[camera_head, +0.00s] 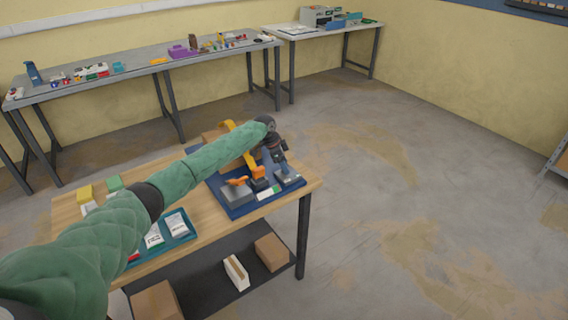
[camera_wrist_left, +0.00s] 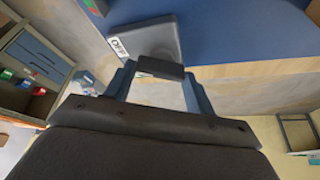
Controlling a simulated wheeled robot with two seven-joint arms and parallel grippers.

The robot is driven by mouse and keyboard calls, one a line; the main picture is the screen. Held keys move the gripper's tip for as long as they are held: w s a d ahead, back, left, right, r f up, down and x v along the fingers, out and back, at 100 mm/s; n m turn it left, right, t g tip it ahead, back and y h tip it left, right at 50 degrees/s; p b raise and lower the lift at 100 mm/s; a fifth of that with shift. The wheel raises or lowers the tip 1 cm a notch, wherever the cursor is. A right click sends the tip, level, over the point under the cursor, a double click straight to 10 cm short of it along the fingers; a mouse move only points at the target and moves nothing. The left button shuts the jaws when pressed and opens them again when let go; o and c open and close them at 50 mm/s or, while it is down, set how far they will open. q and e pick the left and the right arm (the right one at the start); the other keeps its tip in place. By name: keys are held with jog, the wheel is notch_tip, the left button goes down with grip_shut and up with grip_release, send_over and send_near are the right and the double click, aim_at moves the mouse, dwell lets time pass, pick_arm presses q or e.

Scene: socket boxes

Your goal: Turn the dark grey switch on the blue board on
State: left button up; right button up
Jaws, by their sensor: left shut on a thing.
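The blue board (camera_head: 232,212) lies on the near wooden table and carries several grey, orange and dark fittings. My left gripper (camera_head: 282,163) is over the board's right end, at a grey switch box (camera_head: 291,178). In the left wrist view the grey box (camera_wrist_left: 152,38) has a white label reading OFF (camera_wrist_left: 117,47). A dark grey bar, the switch (camera_wrist_left: 160,68), lies across between the fingertips of my left gripper (camera_wrist_left: 158,76), which is shut on it. The switch's exact position is hard to make out. My right gripper is not in view.
Orange and grey fittings (camera_head: 237,192) stand on the board left of my gripper. A teal tray (camera_head: 180,237) with white packets lies nearer on the table. Boxes (camera_head: 271,252) rest on the lower shelf. The floor right of the table is clear.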

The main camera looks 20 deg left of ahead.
pick_arm(q)
jog(key=n+t+p, duration=0.1)
jog(key=n, duration=0.1)
jog(key=n+y+p, duration=0.1)
jog(key=n+p, duration=0.1)
jog(key=n, duration=0.1)
jog(key=shift+s+d+r+t, duration=0.15)
jog(key=shift+t, duration=0.25)
jog(key=n+y+p, duration=0.1)
jog(key=n, duration=0.1)
jog(key=n+p, duration=0.2)
jog(key=n, duration=0.1)
jog(key=shift+t+y, duration=0.3)
jog(key=shift+y, duration=0.1)
jog(key=shift+n+y+p, duration=0.3)
jog(key=shift+n+p, duration=0.05)
jog(key=shift+n, duration=0.45)
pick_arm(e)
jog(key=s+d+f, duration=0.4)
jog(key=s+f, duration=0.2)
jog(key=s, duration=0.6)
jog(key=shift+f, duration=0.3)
pick_arm(q)
jog(key=shift+f, duration=0.2)
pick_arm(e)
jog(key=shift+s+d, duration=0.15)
pick_arm(q)
jog(key=o, duration=0.8)
jog(key=shift+o, duration=0.9)
